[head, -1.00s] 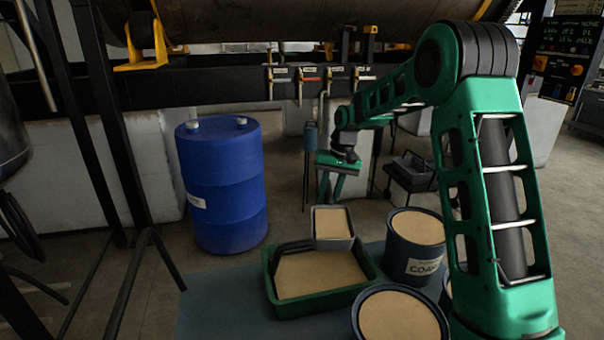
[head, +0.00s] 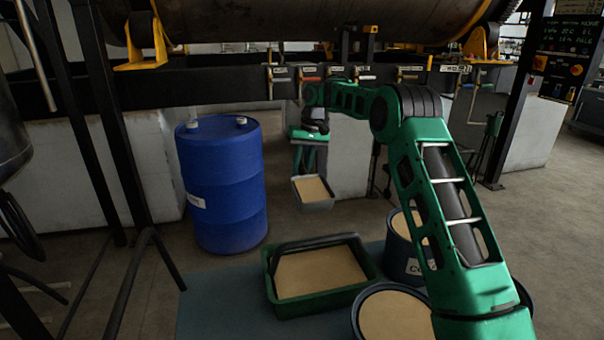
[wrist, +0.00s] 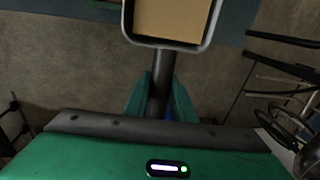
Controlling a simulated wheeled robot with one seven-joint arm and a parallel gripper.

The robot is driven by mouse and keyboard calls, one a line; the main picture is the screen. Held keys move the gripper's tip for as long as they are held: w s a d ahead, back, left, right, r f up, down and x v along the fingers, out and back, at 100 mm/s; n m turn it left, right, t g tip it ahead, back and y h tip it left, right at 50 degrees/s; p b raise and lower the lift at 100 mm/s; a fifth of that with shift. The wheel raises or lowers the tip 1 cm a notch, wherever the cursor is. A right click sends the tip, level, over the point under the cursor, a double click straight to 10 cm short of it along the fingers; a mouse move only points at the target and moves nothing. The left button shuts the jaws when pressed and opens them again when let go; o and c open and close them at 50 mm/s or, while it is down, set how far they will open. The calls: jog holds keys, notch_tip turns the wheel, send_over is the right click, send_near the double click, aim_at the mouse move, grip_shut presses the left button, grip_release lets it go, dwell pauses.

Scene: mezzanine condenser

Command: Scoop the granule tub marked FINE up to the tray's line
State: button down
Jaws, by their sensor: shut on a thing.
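My gripper (head: 307,168) is shut on the handle of a grey square scoop (head: 314,204). The scoop holds tan granules and hangs beyond the tray's far side. In the wrist view the scoop (wrist: 127,30) is at the top, its dark handle (wrist: 160,95) between the green fingers. The green tray (head: 320,306) on the mat has tan granules over its floor; I cannot make out a line on it. A dark blue tub (head: 398,258) with a label starting "CO" stands to its right, partly behind my arm. A nearer tub (head: 362,312) shows no readable label. Both hold tan granules. I see no FINE label.
A blue drum (head: 222,190) stands left of the scoop. Another tub (head: 525,298) is mostly hidden behind my arm at the right. Black frame legs (head: 120,150) stand at the left. A rail with coloured valve handles (head: 310,79) runs behind my gripper.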

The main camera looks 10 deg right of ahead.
jog(key=shift+s+r+t, duration=0.5)
jog(key=shift+r+t, duration=0.25)
jog(key=shift+r, duration=0.3)
jog(key=shift+s+r+t, duration=0.5)
jog(key=shift+r+t, duration=0.3)
jog(key=shift+r, duration=0.2)
jog(key=shift+s+r+t, duration=0.5)
jog(key=shift+r+t, duration=0.25)
jog(key=shift+r, duration=0.3)
jog(key=s+r+n+t, duration=0.1)
jog(key=s+r+t, duration=0.5)
jog(key=s+t, duration=0.2)
jog(key=shift+s+t+y, duration=0.3)
jog(key=shift+s, duration=0.6)
jog(key=shift+d, duration=0.1)
dwell(0.7)
